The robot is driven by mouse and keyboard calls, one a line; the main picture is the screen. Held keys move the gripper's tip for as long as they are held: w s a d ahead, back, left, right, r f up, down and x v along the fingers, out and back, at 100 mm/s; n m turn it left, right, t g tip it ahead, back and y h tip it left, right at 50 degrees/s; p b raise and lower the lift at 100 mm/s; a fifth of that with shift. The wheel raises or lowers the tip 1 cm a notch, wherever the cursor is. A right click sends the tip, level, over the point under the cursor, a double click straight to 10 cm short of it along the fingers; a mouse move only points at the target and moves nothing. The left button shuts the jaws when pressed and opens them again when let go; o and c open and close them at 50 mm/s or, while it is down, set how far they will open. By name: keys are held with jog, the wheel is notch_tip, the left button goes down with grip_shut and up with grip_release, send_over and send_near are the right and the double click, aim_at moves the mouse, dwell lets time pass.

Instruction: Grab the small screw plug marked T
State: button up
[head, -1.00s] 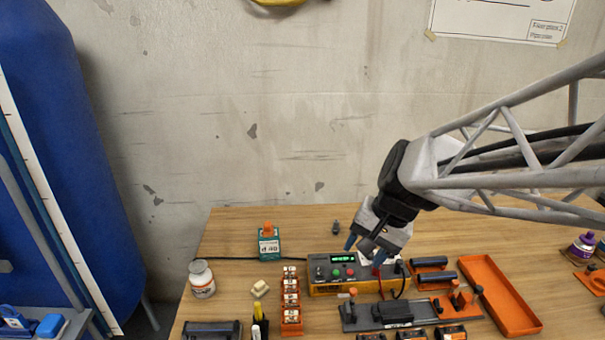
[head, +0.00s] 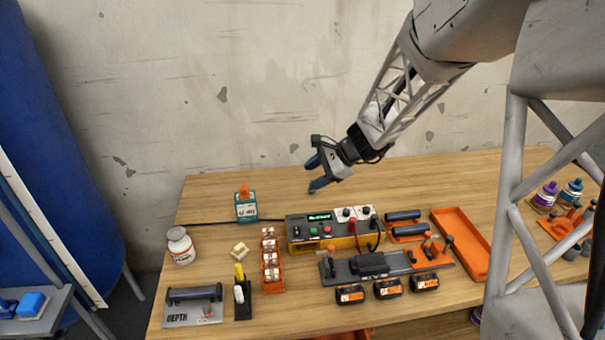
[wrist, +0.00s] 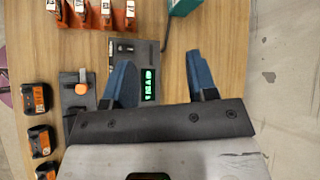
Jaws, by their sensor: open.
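I cannot make out the plug there.
The orange and grey tester box (head: 328,229) stands in front of my gripper. A teal box (head: 246,207) is to the left. An orange rack (head: 271,265), a dark fixture (head: 371,264) and an orange tray (head: 461,244) lie nearer. The table's back is mostly clear.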

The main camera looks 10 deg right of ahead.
jog(key=w+d+f+m+t, duration=0.1)
jog(key=w+d+f+m, duration=0.1)
jog(key=w+f, duration=0.4)
jog(key=w+d+f+m+t+y, duration=0.1)
jog(key=w+d+f+m+t, duration=0.1)
jog(key=w+f+m, duration=0.3)
jog(key=w+d+f+m+t+y, duration=0.1)
jog(key=w+d+f+m+t, duration=0.1)
jog(key=w+f, duration=0.5)
jog(key=shift+w+d+m, duration=0.25)
jog(key=shift+d+m, duration=0.2)
jog(key=shift+w+d+m, duration=0.2)
jog(key=shift+d+m, duration=0.25)
jog(key=shift+x, duration=1.35)
jog(key=shift+x, duration=2.55)
jog(key=shift+w+d+f, duration=0.1)
jog(key=shift+c, duration=0.2)
